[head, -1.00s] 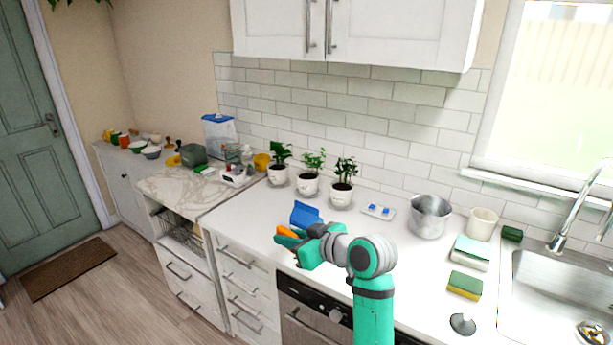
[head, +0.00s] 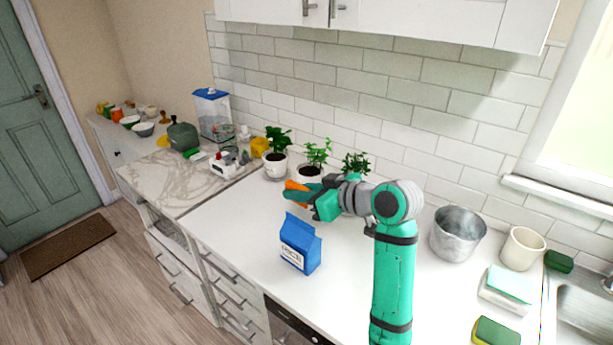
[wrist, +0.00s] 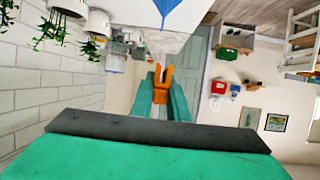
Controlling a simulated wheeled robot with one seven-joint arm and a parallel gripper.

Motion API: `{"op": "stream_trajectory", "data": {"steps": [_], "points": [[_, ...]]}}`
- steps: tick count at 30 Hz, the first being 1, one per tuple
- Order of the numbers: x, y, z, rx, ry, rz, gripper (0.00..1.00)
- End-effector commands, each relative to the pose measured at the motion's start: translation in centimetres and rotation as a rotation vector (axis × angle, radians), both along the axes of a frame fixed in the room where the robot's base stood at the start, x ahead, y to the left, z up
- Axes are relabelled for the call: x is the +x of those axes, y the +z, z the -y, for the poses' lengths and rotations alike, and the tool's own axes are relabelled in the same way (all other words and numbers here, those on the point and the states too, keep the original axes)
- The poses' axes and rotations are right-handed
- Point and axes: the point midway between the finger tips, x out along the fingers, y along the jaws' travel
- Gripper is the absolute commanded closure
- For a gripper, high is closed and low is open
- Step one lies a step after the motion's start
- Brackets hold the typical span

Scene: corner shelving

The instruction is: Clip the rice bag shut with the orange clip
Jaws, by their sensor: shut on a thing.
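The blue rice bag (head: 300,246) stands upright on the white counter in the head view, its white label facing me. A blue corner of it shows at the top of the wrist view (wrist: 178,14). My gripper (head: 305,194) is shut on the orange clip (head: 297,186), and appears above and behind the bag in the head view, apart from it. In the wrist view the clip (wrist: 161,85) sits between the two green fingers of my gripper (wrist: 162,95), its prongs pointing away. The clip is not on the bag.
Potted plants (head: 310,172) stand along the wall close behind my gripper. A metal pot (head: 457,235) and a cream cup (head: 522,249) stand to the right. The counter left of the bag (head: 225,215) is clear.

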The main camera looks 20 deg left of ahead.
Motion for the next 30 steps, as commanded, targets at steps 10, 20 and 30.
{"op": "stream_trajectory", "data": {"steps": [10,20,30], "points": [[-0.1,0.0,-0.2,0.0,0.002,0.0,1.0],[-0.1,-0.7,0.1,0.001,0.001,-0.002,1.0],[-0.1,-3.6,0.1,0.001,0.001,-0.002,1.0]]}}
